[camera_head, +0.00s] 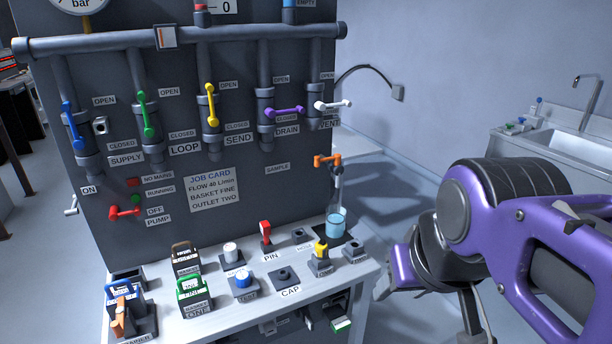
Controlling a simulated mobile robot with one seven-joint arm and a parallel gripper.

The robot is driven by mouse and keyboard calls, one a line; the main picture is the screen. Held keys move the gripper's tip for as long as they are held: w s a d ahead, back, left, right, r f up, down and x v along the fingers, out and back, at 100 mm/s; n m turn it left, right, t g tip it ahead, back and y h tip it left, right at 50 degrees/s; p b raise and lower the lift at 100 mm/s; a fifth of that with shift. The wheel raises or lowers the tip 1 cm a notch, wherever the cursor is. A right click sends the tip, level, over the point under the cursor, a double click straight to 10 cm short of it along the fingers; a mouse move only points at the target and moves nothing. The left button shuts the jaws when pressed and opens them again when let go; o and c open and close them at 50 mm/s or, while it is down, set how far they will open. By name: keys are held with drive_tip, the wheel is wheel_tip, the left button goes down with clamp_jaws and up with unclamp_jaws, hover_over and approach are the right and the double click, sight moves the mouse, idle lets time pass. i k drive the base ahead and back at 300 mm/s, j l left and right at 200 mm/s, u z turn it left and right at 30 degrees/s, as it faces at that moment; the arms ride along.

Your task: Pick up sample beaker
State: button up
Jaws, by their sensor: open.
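The sample beaker (336,223) is a small clear vessel with pale blue liquid. It stands upright on a dark square pad at the back right of the white bench. It sits below the clear spout of the orange-handled sample tap (328,160). My gripper (428,305) is at the lower right of the view, on my purple arm. It is open and appears empty, to the right of the beaker and apart from it. Part of the gripper is hidden by my arm or cut off by the frame.
The bench (225,320) carries several labelled parts: a yellow-topped piece (321,250) in front of the beaker, a red pin (265,232) and green (193,288) and blue-handled baskets. The valve panel (235,215) rises behind. Floor is open right of the bench; a sink (570,145) stands farther back.

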sight(335, 214)
drive_tip(key=k+u, duration=0.15)
drive_tip(key=u, duration=0.25)
drive_tip(key=k+u, duration=0.15)
drive_tip(key=u, duration=0.2)
drive_tip(key=l+u, duration=0.15)
drive_tip(key=u, duration=0.25)
drive_tip(key=i+l+u, duration=0.1)
drive_tip(key=u, duration=0.3)
drive_tip(key=i+l, duration=0.1)
drive_tip(key=l, duration=0.75)
drive_tip(key=i+l, duration=0.1)
drive_tip(key=l, duration=0.8)
drive_tip(key=k+l, duration=0.1)
drive_tip(key=l, duration=0.25)
drive_tip(key=k+l+z, duration=0.1)
drive_tip(key=l, duration=0.25)
drive_tip(key=k+l+z, duration=0.1)
drive_tip(key=l, duration=0.25)
drive_tip(key=k+l+z, duration=0.15)
drive_tip(key=z, duration=0.2)
drive_tip(key=i+j+u, duration=0.55)
drive_tip(key=k+j, duration=0.05)
